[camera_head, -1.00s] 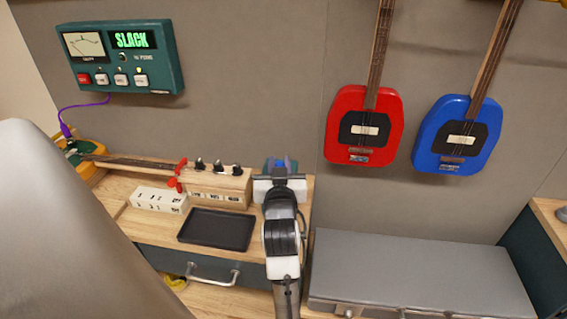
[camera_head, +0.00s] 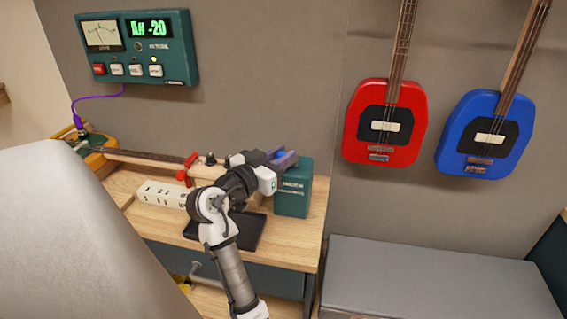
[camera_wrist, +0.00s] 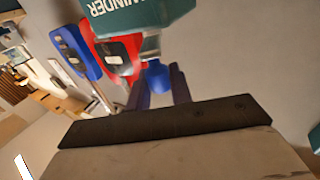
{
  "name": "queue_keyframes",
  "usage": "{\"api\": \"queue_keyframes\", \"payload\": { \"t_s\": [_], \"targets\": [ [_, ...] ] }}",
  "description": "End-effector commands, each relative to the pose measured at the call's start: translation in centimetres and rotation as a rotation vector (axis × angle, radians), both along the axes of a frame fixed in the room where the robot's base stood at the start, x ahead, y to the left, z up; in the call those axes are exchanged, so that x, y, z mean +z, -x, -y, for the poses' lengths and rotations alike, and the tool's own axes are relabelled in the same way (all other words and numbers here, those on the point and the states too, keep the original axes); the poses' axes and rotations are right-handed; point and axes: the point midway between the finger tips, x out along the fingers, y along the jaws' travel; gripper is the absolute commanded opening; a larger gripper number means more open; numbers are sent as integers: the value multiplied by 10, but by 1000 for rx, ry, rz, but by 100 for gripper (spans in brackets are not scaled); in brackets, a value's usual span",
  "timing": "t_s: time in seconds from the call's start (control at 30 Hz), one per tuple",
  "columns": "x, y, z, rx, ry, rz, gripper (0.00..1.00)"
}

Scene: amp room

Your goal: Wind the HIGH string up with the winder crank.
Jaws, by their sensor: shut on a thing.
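The teal winder box (camera_head: 293,190) stands at the right end of the wooden bench. It shows large and upside down in the wrist view (camera_wrist: 125,15), with the word WINDER readable. In the wrist view my gripper (camera_wrist: 160,88) is shut on a blue knob (camera_wrist: 157,76) at the winder, which looks like the crank's grip. The teal tuner (camera_head: 140,47) reads "A# -20".
My arm hides most of the pegged wooden block and part of the black tray (camera_head: 247,232). A white labelled block (camera_head: 160,193) lies in front of the neck. A red guitar (camera_head: 385,125) and a blue guitar (camera_head: 487,135) hang on the wall. A grey-topped case (camera_head: 430,275) stands at right.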

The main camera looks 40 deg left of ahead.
Motion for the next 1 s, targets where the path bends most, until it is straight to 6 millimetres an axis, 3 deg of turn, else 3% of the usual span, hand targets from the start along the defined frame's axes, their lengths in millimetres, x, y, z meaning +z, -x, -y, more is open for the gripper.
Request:
{"api": "queue_keyframes", "payload": {
  "t_s": [0.6,0.63,0.77,1.0],
  "targets": [
    [-1,-1,-2,-44,2,-3,0],
    [-1,-1,-2,-44,3,-3,23],
    [-1,-1,-2,-44,2,-3,40],
    [0,0,-2,-44,2,-2,42]
  ]
}}
